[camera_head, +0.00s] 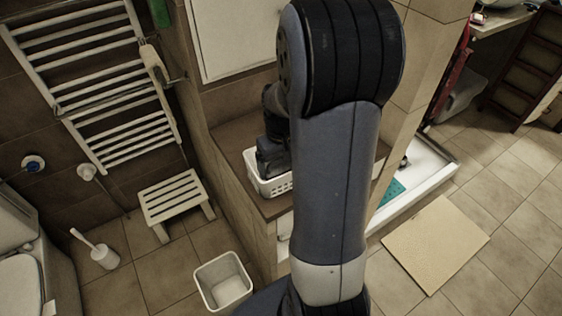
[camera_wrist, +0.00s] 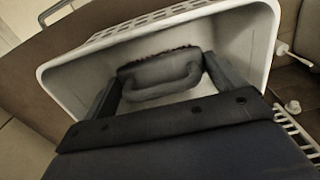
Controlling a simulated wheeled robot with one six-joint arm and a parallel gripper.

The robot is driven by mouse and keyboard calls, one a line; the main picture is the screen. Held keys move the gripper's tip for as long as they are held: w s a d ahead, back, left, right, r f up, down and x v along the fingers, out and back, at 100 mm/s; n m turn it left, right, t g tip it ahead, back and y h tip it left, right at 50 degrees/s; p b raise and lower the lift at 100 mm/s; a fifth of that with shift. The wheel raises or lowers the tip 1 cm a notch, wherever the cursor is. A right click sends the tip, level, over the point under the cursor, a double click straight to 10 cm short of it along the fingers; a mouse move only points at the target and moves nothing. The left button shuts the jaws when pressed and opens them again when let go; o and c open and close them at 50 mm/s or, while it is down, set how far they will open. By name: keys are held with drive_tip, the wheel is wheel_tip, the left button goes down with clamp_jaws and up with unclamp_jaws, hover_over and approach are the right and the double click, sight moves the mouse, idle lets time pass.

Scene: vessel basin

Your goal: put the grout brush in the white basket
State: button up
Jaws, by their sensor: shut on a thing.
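The white basket (camera_head: 283,184) stands on a brown ledge in the head view, with perforated sides. In the wrist view the basket (camera_wrist: 262,32) opens around my gripper (camera_wrist: 163,82). My gripper is shut on the grout brush (camera_wrist: 162,78), a grey block with a loop handle and a dark bristle edge. The brush is within the basket's opening, between my two fingers. I cannot tell whether it touches the basket floor. In the head view my arm hides the brush and part of the basket.
A white slatted stool (camera_head: 172,198), a white bin (camera_head: 222,281) and a toilet brush (camera_head: 97,249) stand on the tiled floor at left. A towel rail (camera_head: 105,95) is on the wall. A beige mat (camera_head: 435,243) lies on the right, with open floor beyond.

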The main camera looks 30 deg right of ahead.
sight(281, 159)
drive_tip(key=shift+f, duration=0.2)
drive_tip(key=o, duration=0.6)
drive_tip(key=shift+r, duration=0.1)
wheel_tip(281, 159, up, 12)
drive_tip(key=shift+r, duration=0.15)
